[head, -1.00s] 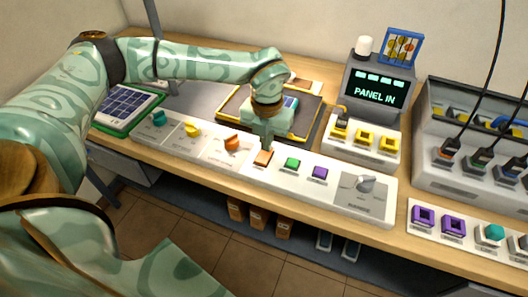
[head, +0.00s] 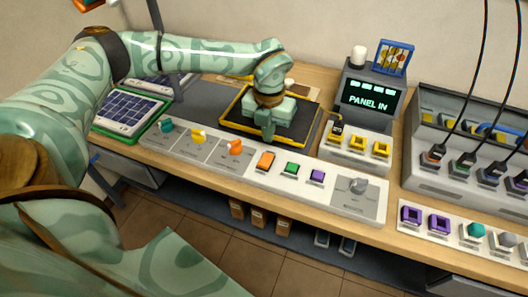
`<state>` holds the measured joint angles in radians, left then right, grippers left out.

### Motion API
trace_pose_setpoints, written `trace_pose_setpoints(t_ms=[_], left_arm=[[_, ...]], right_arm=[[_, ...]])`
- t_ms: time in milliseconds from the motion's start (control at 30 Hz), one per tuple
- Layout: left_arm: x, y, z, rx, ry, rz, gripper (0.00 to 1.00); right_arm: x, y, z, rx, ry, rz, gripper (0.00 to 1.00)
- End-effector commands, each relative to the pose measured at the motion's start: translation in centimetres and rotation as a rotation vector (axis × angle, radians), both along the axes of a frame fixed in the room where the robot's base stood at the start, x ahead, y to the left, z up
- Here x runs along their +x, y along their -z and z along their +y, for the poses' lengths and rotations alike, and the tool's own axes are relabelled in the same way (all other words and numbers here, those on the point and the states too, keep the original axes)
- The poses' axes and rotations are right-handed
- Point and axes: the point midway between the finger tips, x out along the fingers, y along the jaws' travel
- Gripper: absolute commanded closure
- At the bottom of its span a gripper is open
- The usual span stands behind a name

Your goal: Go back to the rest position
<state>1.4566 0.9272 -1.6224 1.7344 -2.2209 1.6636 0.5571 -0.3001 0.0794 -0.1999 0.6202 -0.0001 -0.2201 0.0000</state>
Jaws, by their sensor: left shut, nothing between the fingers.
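My left gripper (head: 268,134) is shut and empty. It points down above the front edge of the black tray with a yellow rim (head: 228,127), behind the control strip (head: 213,155). The orange button (head: 266,160) on the strip lies just in front of the fingertips, apart from them in the picture. My left arm reaches in from the left over the bench. My right gripper is not in view.
The strip also holds a green button (head: 291,168), a purple button (head: 316,176) and a grey knob (head: 358,185). A screen reading "PANEL IN" (head: 368,97) stands behind it. A solar panel (head: 124,112) lies at left. Cables hang into the grey rack (head: 430,190) at right.

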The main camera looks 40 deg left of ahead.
Motion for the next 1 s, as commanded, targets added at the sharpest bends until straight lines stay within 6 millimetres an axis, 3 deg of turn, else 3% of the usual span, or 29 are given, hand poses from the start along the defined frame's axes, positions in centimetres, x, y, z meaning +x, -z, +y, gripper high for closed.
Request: trace_pose_setpoints(t_ms=[100, 667, 767, 833, 933, 1000], left_arm=[[0.0, -1.1, 0.0, 0.000, 0.000, -0.001, 1.00], [-0.1, -0.7, -0.5, -0.015, 0.013, 0.002, 1.00], [-0.7, 0.2, -3.5, -0.104, 0.085, -0.001, 1.00], [-1.7, 1.0, -7.6, -0.232, 0.172, -0.010, 1.00], [-4.1, 1.2, -15.8, -0.515, 0.304, -0.042, 1.00], [-6.2, -0.2, -21.8, -0.762, 0.361, -0.087, 1.00]], right_arm=[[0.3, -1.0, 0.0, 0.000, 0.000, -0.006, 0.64], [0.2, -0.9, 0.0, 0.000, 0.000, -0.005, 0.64], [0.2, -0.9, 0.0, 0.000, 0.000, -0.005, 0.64], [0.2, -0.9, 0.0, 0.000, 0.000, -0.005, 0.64], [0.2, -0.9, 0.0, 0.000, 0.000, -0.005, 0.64], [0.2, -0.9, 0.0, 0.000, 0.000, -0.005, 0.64]])
